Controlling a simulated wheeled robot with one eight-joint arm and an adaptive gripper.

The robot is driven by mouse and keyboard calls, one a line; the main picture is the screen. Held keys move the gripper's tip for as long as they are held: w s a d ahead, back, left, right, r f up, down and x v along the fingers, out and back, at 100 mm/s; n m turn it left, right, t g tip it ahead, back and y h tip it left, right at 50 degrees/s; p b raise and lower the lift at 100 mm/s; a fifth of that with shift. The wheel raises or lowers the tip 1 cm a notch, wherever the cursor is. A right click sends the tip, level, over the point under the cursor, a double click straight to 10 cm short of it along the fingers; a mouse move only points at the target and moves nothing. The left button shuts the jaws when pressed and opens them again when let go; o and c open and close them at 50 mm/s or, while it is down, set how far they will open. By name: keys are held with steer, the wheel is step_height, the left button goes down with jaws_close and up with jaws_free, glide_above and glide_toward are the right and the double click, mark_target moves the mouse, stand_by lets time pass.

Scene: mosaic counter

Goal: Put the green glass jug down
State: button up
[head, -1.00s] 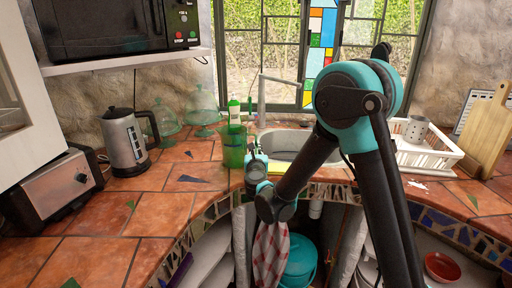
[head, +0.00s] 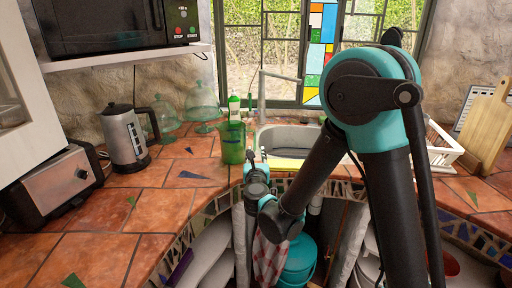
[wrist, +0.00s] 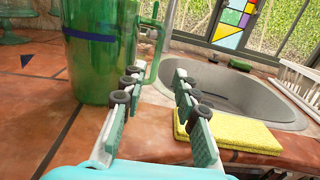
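The green glass jug (head: 232,146) stands upright on the tiled counter (head: 110,210), just left of the sink. In the wrist view the jug (wrist: 98,60) fills the upper left, and its base appears to rest on the tiles. Its handle (wrist: 155,50) points right, towards the sink. My gripper (wrist: 157,76) is open, its two padded fingers apart, with the handle's lower part showing between and just beyond the tips. I see no finger pressed on the handle. In the head view my gripper (head: 251,160) is close beside the jug at the counter's front edge.
The sink (wrist: 245,95) and a yellow sponge (wrist: 235,130) lie right of my gripper. A soap bottle (head: 234,108) stands behind the jug. Glass domes (head: 203,104), a kettle (head: 124,140) and a toaster (head: 58,184) stand to the left. Tiles left of the jug are clear.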

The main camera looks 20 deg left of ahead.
steer(key=d+r+n+g+y, duration=0.4)
steer(key=d+n, duration=0.9)
steer(key=n, duration=0.7)
steer(key=s+d+f+n+g+h, duration=0.3)
steer(key=s+d+f, duration=0.3)
steer(key=d, duration=0.4)
steer(key=s+d+f+n+g+h, duration=0.3)
steer(key=s+d+f+n, duration=0.2)
steer(key=d, duration=0.6)
steer(key=s+d+f+n+g+h, duration=0.3)
steer(key=s+d+f, duration=0.4)
steer(key=d, duration=0.4)
steer(key=shift+s+d+f+n+h, duration=0.2)
steer(key=shift+s+f+n+h, duration=0.25)
steer(key=shift+n, duration=0.25)
steer(key=shift+o, duration=0.6)
